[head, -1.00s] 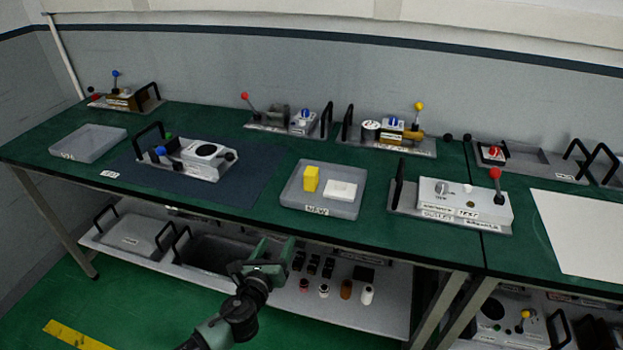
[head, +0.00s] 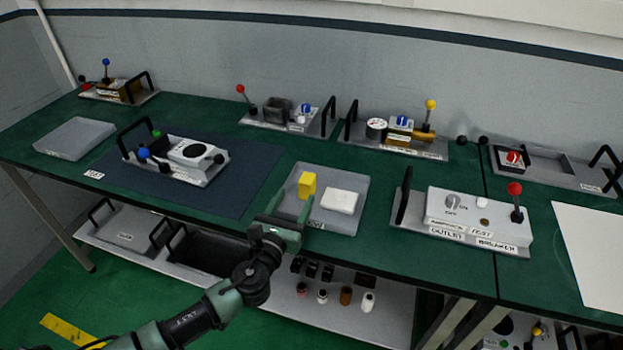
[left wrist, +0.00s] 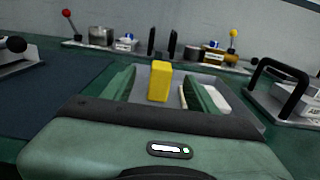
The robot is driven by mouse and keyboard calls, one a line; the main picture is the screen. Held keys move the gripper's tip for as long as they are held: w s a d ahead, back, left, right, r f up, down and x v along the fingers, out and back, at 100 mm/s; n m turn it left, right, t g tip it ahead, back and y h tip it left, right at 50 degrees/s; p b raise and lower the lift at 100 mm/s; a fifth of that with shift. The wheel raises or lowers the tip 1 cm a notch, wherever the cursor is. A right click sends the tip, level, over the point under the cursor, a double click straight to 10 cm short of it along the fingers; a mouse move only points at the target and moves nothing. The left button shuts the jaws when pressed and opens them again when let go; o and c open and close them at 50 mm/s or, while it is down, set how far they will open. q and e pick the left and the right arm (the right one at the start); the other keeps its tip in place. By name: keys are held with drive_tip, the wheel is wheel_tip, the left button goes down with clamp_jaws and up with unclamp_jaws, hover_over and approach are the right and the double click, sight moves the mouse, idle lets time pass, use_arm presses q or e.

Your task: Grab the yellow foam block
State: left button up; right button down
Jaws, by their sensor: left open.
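The yellow foam block (head: 307,185) stands upright in the left part of a shallow grey tray (head: 345,226), beside a white block (head: 340,201). My left gripper (head: 289,208) is at the tray's front left edge, just in front of the yellow block. It is open and empty. In the left wrist view the yellow block (left wrist: 160,82) shows beyond and between the two green fingers (left wrist: 160,95). The white block (left wrist: 205,97) is partly hidden behind the right finger. My right gripper is not in view.
A device with a red-knobbed lever (head: 475,215) stands right of the tray. A dark blue mat (head: 240,185) with another device (head: 180,160) lies to the left. More devices line the back of the green table. A lower shelf (head: 390,318) holds small bottles.

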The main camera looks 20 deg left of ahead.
sight(304, 185)
use_arm(q)
drive_tip(key=shift+w+r, duration=0.1)
drive_tip(key=shift+w, duration=0.75)
drive_tip(key=shift+w+d, duration=0.2)
drive_tip(key=shift+w, duration=0.65)
drive_tip(key=w, duration=0.2)
drive_tip(key=shift+w+d+f, duration=0.1)
drive_tip(key=shift+w+f, duration=0.15)
drive_tip(key=shift+w, duration=0.05)
drive_tip(key=shift+w+f, duration=0.1)
drive_tip(key=shift+w, duration=0.25)
clamp_jaws()
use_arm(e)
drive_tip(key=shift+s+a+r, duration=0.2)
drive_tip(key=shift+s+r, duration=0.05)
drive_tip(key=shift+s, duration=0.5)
